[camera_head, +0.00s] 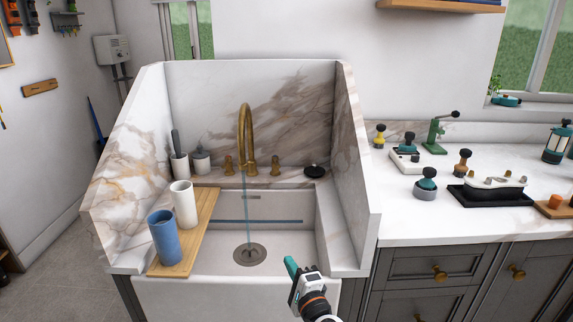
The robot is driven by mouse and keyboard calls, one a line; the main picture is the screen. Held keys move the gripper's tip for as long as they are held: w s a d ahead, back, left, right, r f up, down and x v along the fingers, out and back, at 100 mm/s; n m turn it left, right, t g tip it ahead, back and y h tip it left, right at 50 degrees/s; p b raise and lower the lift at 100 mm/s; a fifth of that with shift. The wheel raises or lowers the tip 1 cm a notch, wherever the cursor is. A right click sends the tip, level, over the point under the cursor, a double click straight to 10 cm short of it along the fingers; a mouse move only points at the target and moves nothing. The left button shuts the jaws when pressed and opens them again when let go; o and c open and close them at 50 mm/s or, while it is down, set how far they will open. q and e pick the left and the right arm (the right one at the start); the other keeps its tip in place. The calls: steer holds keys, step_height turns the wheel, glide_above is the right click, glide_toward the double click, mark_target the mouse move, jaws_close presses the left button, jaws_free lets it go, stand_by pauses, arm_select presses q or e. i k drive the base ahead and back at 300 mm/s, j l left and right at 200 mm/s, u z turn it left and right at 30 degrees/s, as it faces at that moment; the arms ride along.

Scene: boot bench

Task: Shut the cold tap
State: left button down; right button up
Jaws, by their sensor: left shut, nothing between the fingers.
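A brass gooseneck spout (244,128) stands at the back of the white sink (290,259). A thin bluish stream of water (246,205) runs from it towards the round drain (249,254). A brass tap handle stands on each side of the spout, a left handle (228,166) and a right handle (275,166). I cannot tell from any marking which is cold.
A wooden board (196,238) across the sink's left side bears a blue cup (165,237) and a white cup (184,204). Marble side walls (358,160) flank the sink. A black-topped item (314,171) sits right of the handles. The right counter (400,212) holds several coffee tools.

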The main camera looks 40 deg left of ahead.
mark_target(275, 159)
steer(key=i+j, duration=1.1)
steer(key=j, duration=0.1)
